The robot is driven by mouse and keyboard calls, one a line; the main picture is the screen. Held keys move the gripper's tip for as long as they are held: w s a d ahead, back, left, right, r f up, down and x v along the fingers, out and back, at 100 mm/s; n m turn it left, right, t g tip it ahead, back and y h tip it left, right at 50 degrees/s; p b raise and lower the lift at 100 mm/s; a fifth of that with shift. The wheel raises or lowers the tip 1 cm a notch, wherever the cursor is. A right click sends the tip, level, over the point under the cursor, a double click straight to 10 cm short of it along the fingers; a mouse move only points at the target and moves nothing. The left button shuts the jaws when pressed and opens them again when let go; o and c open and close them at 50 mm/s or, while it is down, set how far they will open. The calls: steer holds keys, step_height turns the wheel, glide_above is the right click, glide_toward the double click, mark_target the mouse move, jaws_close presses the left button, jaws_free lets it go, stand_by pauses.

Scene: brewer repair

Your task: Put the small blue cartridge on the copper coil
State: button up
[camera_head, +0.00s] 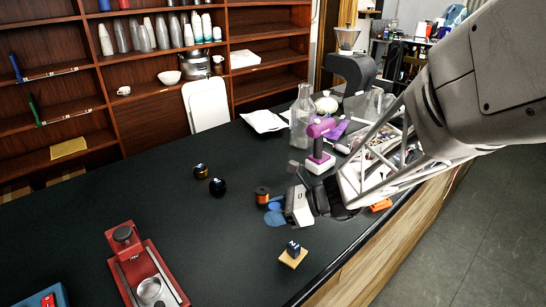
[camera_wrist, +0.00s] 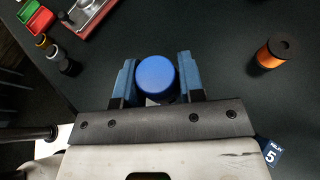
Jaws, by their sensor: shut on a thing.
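The small blue cartridge (camera_wrist: 155,76) shows its round blue top in the wrist view. My gripper (camera_wrist: 155,85) is shut on it, with one blue-grey finger on each side. The copper coil (camera_wrist: 272,53) stands upright to the right of the gripper, apart from it. It is a short orange cylinder with a black top. In the head view the coil (camera_head: 262,194) stands on the dark counter just beyond the gripper's blue parts. There the blue cartridge (camera_head: 275,218) is small and hard to part from the fingers. Its height above the counter is unclear.
A purple device (camera_head: 319,142) and a glass bottle (camera_head: 303,115) stand behind the gripper. Two small round items (camera_head: 217,187) and a red tray (camera_head: 143,270) lie left. The counter between is clear.

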steer(key=w, duration=0.2)
steer(key=shift+w+d+r+t, duration=0.3)
steer(key=shift+w+d+r, duration=0.05)
steer(key=shift+d+r, duration=0.05)
steer(key=shift+w+a, duration=0.1)
glide_above(262, 190)
steer(key=shift+f, duration=0.75)
steer(key=shift+f, duration=1.75)
steer(key=shift+f, duration=0.1)
steer(key=o, duration=0.9)
